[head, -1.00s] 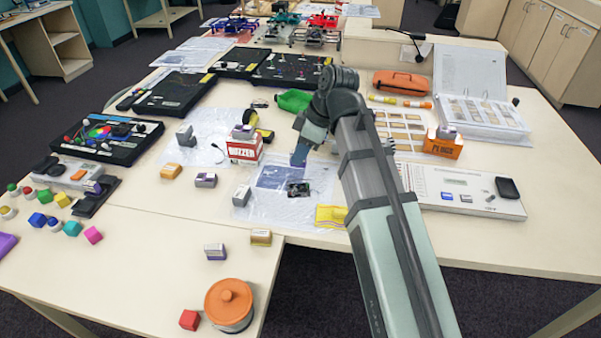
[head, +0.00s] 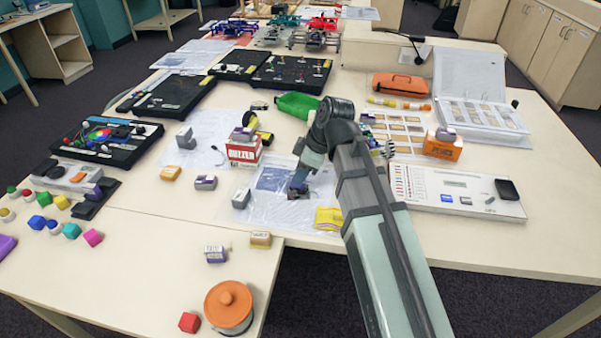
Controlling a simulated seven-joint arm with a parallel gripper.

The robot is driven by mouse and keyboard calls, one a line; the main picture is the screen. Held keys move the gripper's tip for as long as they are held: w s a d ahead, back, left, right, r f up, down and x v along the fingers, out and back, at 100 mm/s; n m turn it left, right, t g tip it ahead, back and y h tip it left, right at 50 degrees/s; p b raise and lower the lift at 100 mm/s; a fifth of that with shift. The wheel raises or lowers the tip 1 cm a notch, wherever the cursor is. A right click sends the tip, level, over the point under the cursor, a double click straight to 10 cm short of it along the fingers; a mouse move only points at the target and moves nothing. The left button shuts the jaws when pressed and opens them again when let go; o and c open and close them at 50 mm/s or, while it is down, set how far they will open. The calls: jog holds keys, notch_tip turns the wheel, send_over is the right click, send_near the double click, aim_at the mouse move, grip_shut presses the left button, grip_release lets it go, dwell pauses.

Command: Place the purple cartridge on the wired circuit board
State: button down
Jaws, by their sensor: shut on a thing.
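My gripper (head: 297,186) points down over the wired circuit board (head: 298,195), a small dark board on a clear sheet in the middle of the table. The gripper hides most of the board. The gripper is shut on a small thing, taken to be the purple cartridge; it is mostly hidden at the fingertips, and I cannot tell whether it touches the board.
A grey block (head: 241,198) and a red buzzer box (head: 244,152) stand left of the gripper. A yellow packet (head: 328,218) lies close on the right. A purple-and-white block (head: 205,182) lies farther left.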

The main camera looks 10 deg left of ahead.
jog(key=shift+f, duration=0.55)
jog(key=c, duration=1)
grip_release()
jog(key=shift+r, duration=0.45)
jog(key=v, duration=1.2)
jog(key=shift+r, duration=0.15)
jog(key=shift+d, duration=0.1)
